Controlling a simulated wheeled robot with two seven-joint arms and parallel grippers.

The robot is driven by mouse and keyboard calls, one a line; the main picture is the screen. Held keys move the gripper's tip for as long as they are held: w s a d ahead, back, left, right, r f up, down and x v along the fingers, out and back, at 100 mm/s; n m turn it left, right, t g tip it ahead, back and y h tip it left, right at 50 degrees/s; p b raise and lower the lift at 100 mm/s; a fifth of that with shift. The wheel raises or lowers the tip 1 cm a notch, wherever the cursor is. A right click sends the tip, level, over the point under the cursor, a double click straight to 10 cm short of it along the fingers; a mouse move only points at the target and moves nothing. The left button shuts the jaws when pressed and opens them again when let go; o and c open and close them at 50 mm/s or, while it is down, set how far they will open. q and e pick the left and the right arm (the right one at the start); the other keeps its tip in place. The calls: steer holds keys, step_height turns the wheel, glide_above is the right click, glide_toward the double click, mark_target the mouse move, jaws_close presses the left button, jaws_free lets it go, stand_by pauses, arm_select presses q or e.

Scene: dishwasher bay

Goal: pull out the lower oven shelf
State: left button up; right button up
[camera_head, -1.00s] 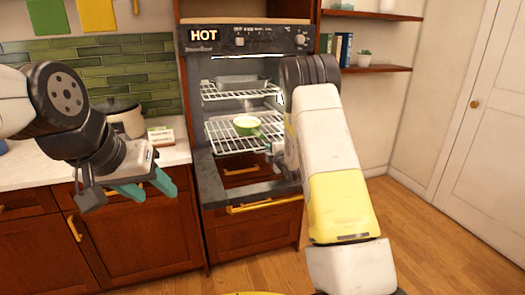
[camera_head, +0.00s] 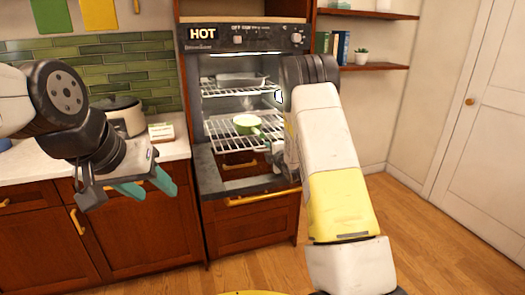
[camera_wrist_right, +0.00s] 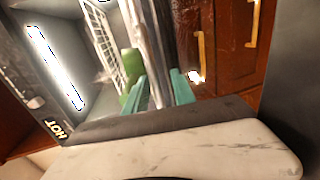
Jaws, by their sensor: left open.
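The lower oven shelf (camera_head: 218,143), a white wire rack, sits inside the open oven. A green pan (camera_head: 246,121) with a green handle stands on it. In the right wrist view the wire rack (camera_wrist_right: 103,42) and part of the green pan (camera_wrist_right: 130,62) show beyond the fingers. My right gripper (camera_wrist_right: 160,92) has its teal fingers apart, close to the oven opening. I cannot tell whether they touch the rack. My right forearm hides most of that gripper in the head view. My left gripper (camera_head: 146,186) is open and empty in front of the counter.
The upper oven shelf (camera_head: 225,94) bears a metal tray (camera_head: 240,79). The oven door (camera_head: 235,188) is folded down above a drawer with a gold handle. A pot (camera_head: 122,114) stands on the left counter. The floor at right is clear.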

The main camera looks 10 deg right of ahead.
steer(key=shift+s+r, duration=0.15)
steer(key=v, duration=0.7)
steer(key=shift+s+d, duration=0.1)
steer(key=shift+s, duration=0.15)
steer(key=shift+r, duration=0.1)
steer(key=s+d+r+m+g+h, duration=0.2)
steer(key=s+r+m+g, duration=0.2)
steer(key=s+r+m, duration=0.8)
steer(key=s+a+r+m+g, duration=0.1)
steer(key=s+m, duration=0.1)
steer(key=s, duration=0.7)
steer(key=s+a+r+m+g, duration=0.1)
steer(key=s+a+m+g, duration=0.1)
steer(key=s, duration=0.7)
steer(key=s+a+r+m+g+y, duration=0.1)
steer(key=s+a+r+m+g, duration=0.1)
steer(key=s, duration=0.7)
steer(key=shift+s+m, duration=0.35)
steer(key=shift+m, duration=0.45)
